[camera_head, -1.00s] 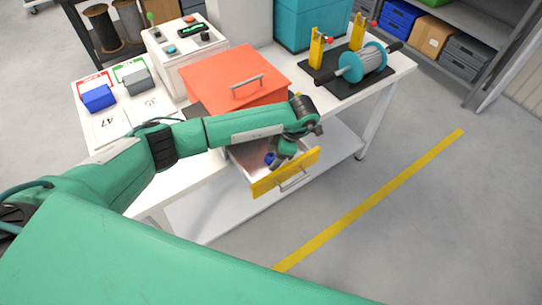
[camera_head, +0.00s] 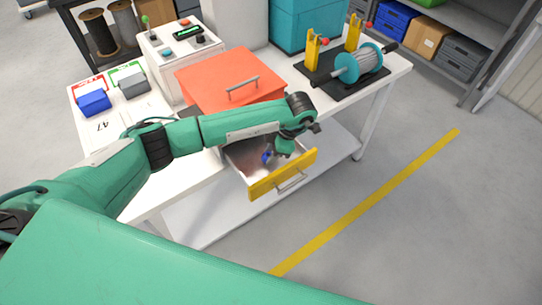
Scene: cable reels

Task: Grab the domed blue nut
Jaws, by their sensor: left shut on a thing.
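The blue nut (camera_head: 266,157) shows as a small blue shape at the tip of my left gripper (camera_head: 270,156). The gripper points down into the open drawer (camera_head: 284,177), which has a yellow front and pale inside. My left gripper is shut on the blue nut; its fingers are small and partly hidden by the wrist. Whether the nut still touches the drawer floor cannot be told. The nut's domed shape is too small to make out. My right gripper is not in view.
An orange lidded box (camera_head: 230,80) with a handle sits on the white table above the drawer. A cable reel (camera_head: 358,64) on a black stand is at the right. Blue (camera_head: 94,102) and grey (camera_head: 132,86) blocks lie at the left. Floor right of the table is clear.

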